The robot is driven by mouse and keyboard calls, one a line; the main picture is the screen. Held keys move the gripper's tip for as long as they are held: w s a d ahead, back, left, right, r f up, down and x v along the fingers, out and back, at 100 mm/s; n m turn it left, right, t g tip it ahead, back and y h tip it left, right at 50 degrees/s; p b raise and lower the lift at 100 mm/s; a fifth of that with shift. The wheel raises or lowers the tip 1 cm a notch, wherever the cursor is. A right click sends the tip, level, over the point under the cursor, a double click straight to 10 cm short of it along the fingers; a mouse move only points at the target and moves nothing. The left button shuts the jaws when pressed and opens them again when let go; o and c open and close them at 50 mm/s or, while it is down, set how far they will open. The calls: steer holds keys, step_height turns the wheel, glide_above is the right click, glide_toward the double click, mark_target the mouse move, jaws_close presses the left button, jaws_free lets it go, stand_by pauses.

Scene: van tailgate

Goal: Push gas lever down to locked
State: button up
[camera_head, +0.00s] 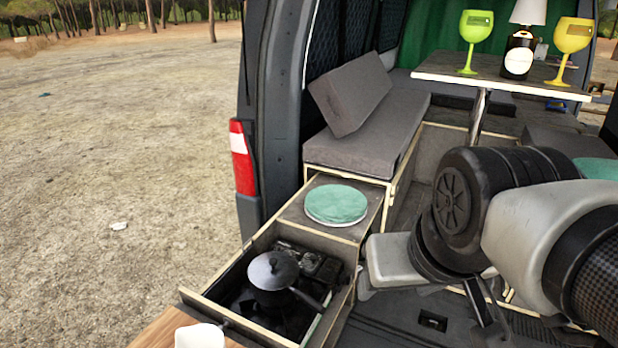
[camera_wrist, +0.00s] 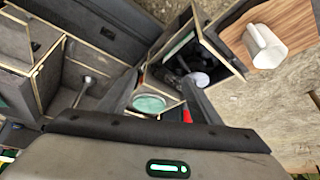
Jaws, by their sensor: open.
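A dark gas stove (camera_head: 318,266) sits in the open drawer, with a lidded black pot (camera_head: 273,273) on its near left part. I cannot make out the gas lever or its position; it is too small or hidden. In the wrist view, the pot (camera_wrist: 197,78) shows inside the drawer. In the head view, my arm's grey end is right of the drawer, apart from the stove; the fingertips are not clear there.
A green round plate (camera_head: 336,204) lies on the counter behind the stove. The drawer's wooden wall (camera_head: 238,318) surrounds the stove. A white mug (camera_head: 200,336) stands on a wooden board in front. A grey cushioned bench (camera_head: 370,135) and a table (camera_head: 500,79) with glasses are behind.

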steer(key=shift+d, duration=0.2)
steer(key=shift+w, duration=0.1)
steer(key=c, duration=0.4)
steer(key=shift+w, duration=0.25)
steer(key=c, duration=0.4)
steer(key=w, duration=0.1)
steer(key=w+m, duration=0.1)
steer(key=w, duration=0.1)
steer(key=shift+w+a+r+m+g, duration=0.15)
steer(key=shift+r+m+g, duration=0.1)
steer(key=shift+m+g, duration=0.05)
jaws_close()
steer(key=w+f+m+g+y+b, duration=0.1)
steer(key=w+f+m, duration=0.3)
steer(key=w, duration=0.6)
steer(key=w+f+m+g+b, duration=0.1)
steer(key=w+f+m+g, duration=0.2)
steer(key=w, duration=0.6)
steer(key=w+f+m, duration=0.4)
steer(key=w+f, duration=0.2)
steer(key=f, duration=0.6)
steer(key=w+f+m+g, duration=0.1)
steer(key=w+f+m, duration=0.2)
steer(key=w+f, duration=0.4)
step_height(320, 180, down, 7)
steer(key=shift+d+r+m+b, duration=0.2)
steer(key=shift+d+m+b, duration=0.2)
